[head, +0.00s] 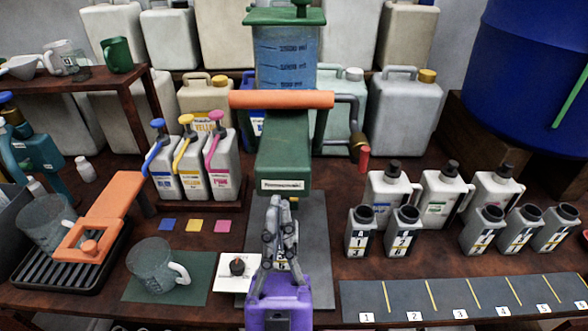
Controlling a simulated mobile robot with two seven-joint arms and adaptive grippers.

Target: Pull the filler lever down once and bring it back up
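The filler is a green machine (283,150) with a clear graduated tank of blue liquid (284,68) on top. Its lever shows as a thick orange horizontal bar (270,99) across the front, with a grey bent arm (352,115) on its right side. The bar is high, just below the tank. My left gripper (281,204), with a purple body, points away from me in front of the filler's lower part. It is below the orange bar and apart from it. Its fingers look close together, but the gap is unclear. My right gripper is out of view.
A glass mug (152,267) stands on a green mat at the left front, beside a white card with a dark knob (237,266). An orange-handled device (112,205) is farther left. Bottles and dark-mouthed containers (403,224) stand right, behind a numbered strip (455,300).

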